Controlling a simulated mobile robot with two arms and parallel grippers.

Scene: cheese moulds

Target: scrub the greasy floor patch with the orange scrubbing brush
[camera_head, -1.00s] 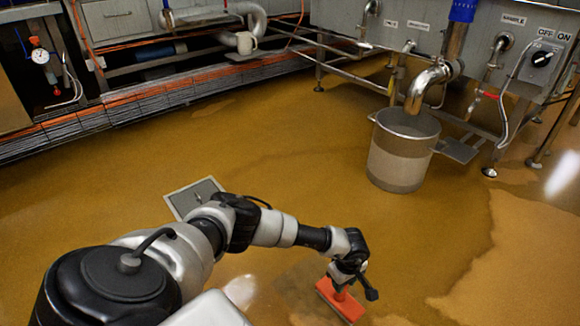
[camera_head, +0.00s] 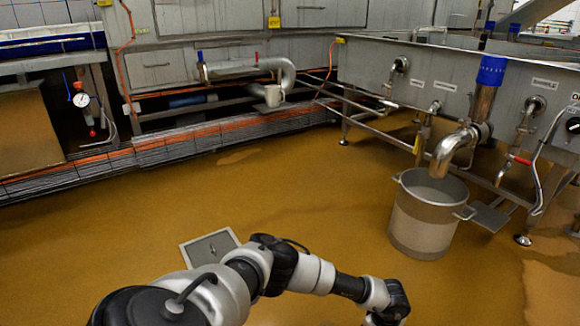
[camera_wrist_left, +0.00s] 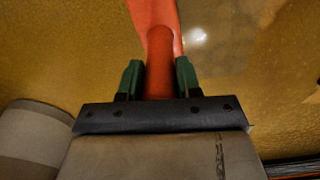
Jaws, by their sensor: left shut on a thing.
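The orange scrubbing brush (camera_wrist_left: 159,52) shows in the left wrist view, its handle upright in the picture and its flat body at the top edge. My left gripper (camera_wrist_left: 158,78) is shut on the handle, one green-padded finger on each side. The bristles are hidden. In the head view my left arm reaches right along the bottom edge; its gripper and the brush are below the frame. Part of a darker floor area (camera_wrist_left: 290,62) shows at the right of the wrist view; I cannot tell for sure that it is the greasy patch. My right gripper is not in view.
A steel bucket (camera_head: 424,220) stands on the wet brown floor at the right, under a drain pipe (camera_head: 452,152). A square floor drain (camera_head: 209,248) lies beyond my arm. The middle floor is clear.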

